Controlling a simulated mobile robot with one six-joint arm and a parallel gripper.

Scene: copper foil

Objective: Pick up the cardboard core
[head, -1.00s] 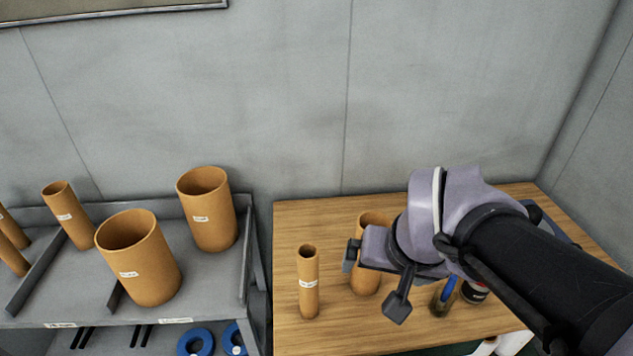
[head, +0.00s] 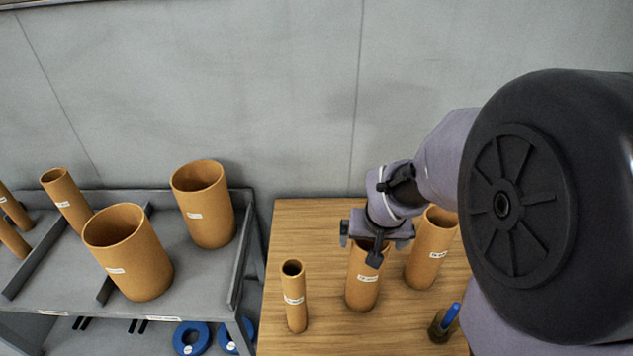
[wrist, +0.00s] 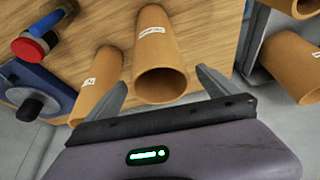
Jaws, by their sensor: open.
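Three orange-brown cardboard cores with white labels stand on the wooden table. In the head view they are a thin one (head: 294,303), a middle one (head: 362,289) and a wider one (head: 427,262) at the right. My gripper (head: 362,250) is open above the middle core and hides part of its rim. In the wrist view the fingers of my gripper (wrist: 163,88) are spread, one to each side of the middle core (wrist: 152,45). Its open end faces the camera. I cannot tell whether the fingers touch anything.
A grey shelf (head: 205,270) at the left holds several more cores, with blue rings (head: 190,338) below. The wrist view shows a red-topped item (wrist: 30,47) and a dark blue device (wrist: 38,95). A wall is behind.

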